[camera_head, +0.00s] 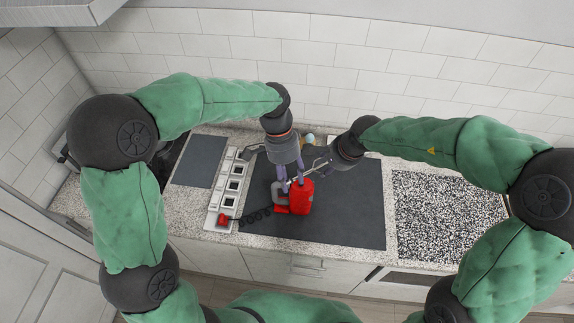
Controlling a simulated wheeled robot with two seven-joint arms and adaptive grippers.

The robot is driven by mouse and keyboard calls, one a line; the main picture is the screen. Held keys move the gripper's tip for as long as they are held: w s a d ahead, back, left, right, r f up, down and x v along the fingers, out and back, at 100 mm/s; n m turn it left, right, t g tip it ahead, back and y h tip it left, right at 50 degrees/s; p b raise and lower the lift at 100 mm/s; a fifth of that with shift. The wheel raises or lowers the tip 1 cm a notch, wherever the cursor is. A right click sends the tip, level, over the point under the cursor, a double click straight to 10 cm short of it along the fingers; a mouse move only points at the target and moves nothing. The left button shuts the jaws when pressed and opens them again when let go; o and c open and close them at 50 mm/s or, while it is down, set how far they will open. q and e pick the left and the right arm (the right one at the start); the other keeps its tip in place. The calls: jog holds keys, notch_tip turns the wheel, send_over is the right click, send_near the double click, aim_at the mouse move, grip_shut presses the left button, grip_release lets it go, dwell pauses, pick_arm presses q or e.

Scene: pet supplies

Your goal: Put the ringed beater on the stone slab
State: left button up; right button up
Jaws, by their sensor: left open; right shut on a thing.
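A red appliance with a grey part, looking like a hand mixer (301,196), is on the large dark slab (345,215). My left gripper (292,180) points down just above it, open, with its fingers spread. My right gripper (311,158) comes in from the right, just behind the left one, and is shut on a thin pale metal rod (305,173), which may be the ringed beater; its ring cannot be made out. The rod reaches down towards the red appliance. Whether they touch is hidden by my fingers. A speckled stone slab (450,215) lies at the right.
A white rack with several square openings (211,211) stands left of the large dark slab. A coiled black cord runs to a red plug (225,219) there. A smaller dark panel (199,162) is further left. The large slab's right part is clear.

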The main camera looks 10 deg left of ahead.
pick_arm(q)
jog(key=shift+s+f, duration=0.15)
jog(key=shift+f, duration=0.25)
grip_shut()
pick_arm(e)
jog(key=o, duration=1.2)
jog(key=shift+o, duration=0.2)
